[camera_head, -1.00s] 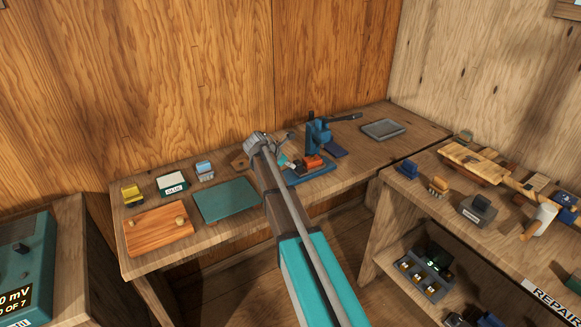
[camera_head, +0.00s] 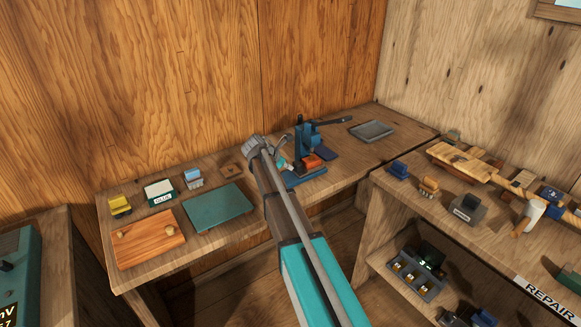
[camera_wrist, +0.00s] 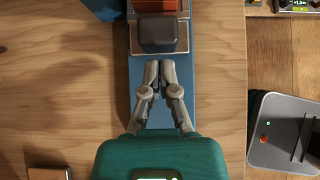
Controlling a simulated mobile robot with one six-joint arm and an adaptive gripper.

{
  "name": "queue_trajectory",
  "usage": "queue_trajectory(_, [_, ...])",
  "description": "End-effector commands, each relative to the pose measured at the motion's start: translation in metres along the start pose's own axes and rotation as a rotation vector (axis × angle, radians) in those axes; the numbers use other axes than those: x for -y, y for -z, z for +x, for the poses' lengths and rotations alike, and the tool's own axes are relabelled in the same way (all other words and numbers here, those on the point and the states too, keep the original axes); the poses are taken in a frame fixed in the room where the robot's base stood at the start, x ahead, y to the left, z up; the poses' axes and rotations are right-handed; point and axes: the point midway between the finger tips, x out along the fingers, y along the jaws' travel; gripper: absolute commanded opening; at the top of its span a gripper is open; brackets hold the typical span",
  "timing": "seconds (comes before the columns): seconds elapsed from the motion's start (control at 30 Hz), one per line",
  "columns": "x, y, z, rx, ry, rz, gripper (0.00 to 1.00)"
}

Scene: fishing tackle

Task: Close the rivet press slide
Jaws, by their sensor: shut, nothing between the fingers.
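The blue rivet press (camera_head: 306,137) stands on the back bench with its lever pointing right. Its orange slide (camera_head: 312,161) sits low on the press base. In the wrist view the orange slide (camera_wrist: 160,5) is at the top edge, with a dark grey block (camera_wrist: 159,33) in front of it on the blue base (camera_wrist: 186,108). My gripper (camera_wrist: 160,64) is shut and empty over the base. Its tips are just below the grey block in the picture; I cannot tell whether they touch it. In the head view my arm partly hides the gripper.
A green mat (camera_head: 218,207), a wooden board (camera_head: 149,240) and small boxes lie left of my arm. A grey tray (camera_head: 371,130) lies right of the press. The right bench (camera_head: 400,192) carries several tools and blocks. Wooden walls stand behind.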

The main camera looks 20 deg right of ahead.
Motion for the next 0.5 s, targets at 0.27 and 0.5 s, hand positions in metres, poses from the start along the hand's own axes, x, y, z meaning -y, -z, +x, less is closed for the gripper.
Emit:
queue_trajectory(0.27, [-0.001,0.019,-0.026,0.0,0.002,0.002,0.0])
queue_trajectory(0.5, [0.0,0.015,-0.055,0.0,0.004,0.005,0.0])
